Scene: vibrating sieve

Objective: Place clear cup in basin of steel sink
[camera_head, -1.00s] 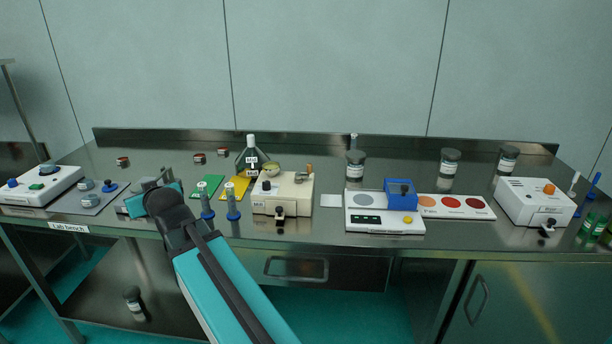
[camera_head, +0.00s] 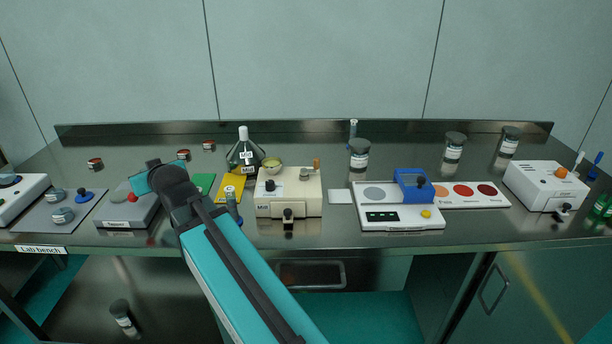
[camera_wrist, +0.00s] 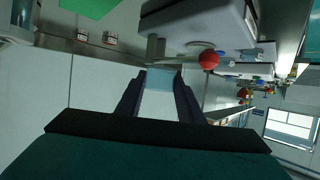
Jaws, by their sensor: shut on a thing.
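A pale, see-through piece, which looks like the clear cup (camera_wrist: 160,80), sits between the fingertips of my gripper (camera_wrist: 160,92) in the wrist view. The two dark fingers close on it from both sides. Only a small part of it shows, so its tilt is unclear. In the head view my teal gripper body is over the left part of the bench, beside the grey device with a red knob; the fingers and cup are hidden there. The steel sink is in neither current view.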

